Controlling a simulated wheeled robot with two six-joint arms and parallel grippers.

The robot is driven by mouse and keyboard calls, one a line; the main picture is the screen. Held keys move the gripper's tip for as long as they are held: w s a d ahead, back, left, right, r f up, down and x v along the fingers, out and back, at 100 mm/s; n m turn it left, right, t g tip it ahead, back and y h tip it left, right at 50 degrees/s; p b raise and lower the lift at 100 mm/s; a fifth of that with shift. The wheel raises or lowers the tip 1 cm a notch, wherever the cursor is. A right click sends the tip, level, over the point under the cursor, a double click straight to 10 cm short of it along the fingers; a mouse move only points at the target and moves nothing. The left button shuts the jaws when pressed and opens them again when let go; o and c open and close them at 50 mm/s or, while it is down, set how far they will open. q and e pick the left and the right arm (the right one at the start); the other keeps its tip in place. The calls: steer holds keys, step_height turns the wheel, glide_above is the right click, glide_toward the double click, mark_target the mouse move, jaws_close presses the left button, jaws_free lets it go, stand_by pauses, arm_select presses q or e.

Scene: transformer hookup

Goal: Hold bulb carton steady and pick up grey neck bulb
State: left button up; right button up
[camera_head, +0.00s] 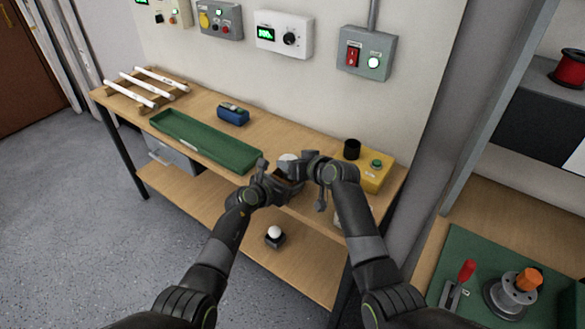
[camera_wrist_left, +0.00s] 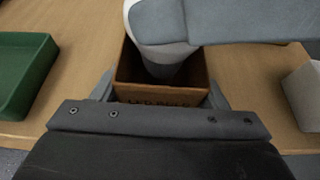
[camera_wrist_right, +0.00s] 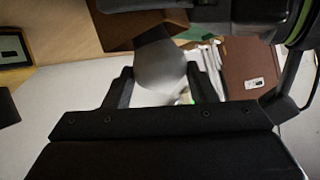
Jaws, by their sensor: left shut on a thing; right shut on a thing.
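The bulb carton (camera_wrist_left: 158,96) is an open-topped brown box on the workbench; in the head view the arms partly hide it. My left gripper (camera_head: 272,184) is shut on it, one finger on each side. A white bulb (camera_head: 288,160) is at the carton's mouth. My right gripper (camera_head: 303,167) is shut on this bulb, which shows pale and round between its fingers in the right wrist view (camera_wrist_right: 160,72). In the left wrist view the bulb's lower part (camera_wrist_left: 168,65) is within the carton's opening.
A green tray (camera_head: 205,143) lies left of the carton and a blue object (camera_head: 233,114) behind it. Another white bulb (camera_head: 274,232) sits in a dark holder on the lower shelf.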

step_height(320, 180, up, 9)
steer(key=shift+f, duration=0.1)
arm_select(q)
steer(key=o, duration=1)
steer(key=shift+v, duration=5.95)
